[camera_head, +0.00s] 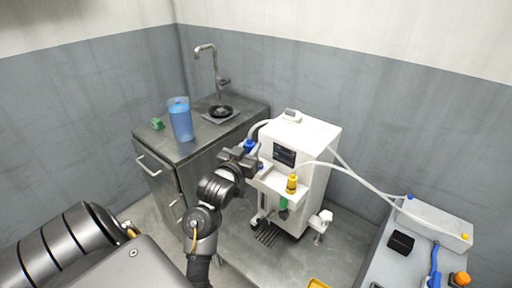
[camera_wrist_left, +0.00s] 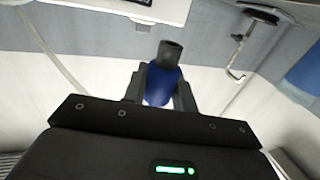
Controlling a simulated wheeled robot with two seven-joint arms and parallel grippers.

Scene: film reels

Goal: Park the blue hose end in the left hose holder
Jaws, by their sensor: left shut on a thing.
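The blue hose end (camera_head: 249,146) is between the fingers of my left gripper (camera_head: 243,157), at the left front of the white machine. In the left wrist view the blue hose end (camera_wrist_left: 162,88) sits between both fingers of the left gripper (camera_wrist_left: 160,95), with a dark grey tip sticking out beyond them. A pale hose runs from it to the machine. The yellow hose end (camera_head: 292,183) stands upright at the machine's front right. I cannot make out the left hose holder; my gripper covers that part of the front. My right gripper is not in view.
The white machine (camera_head: 316,150) stands beside a metal sink cabinet (camera_head: 184,150). A blue jug (camera_head: 180,120) and a green item (camera_head: 157,124) are on the cabinet. A grey cart (camera_head: 388,265) with a white box (camera_head: 436,223) is at right. Pale hoses cross between machine and box.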

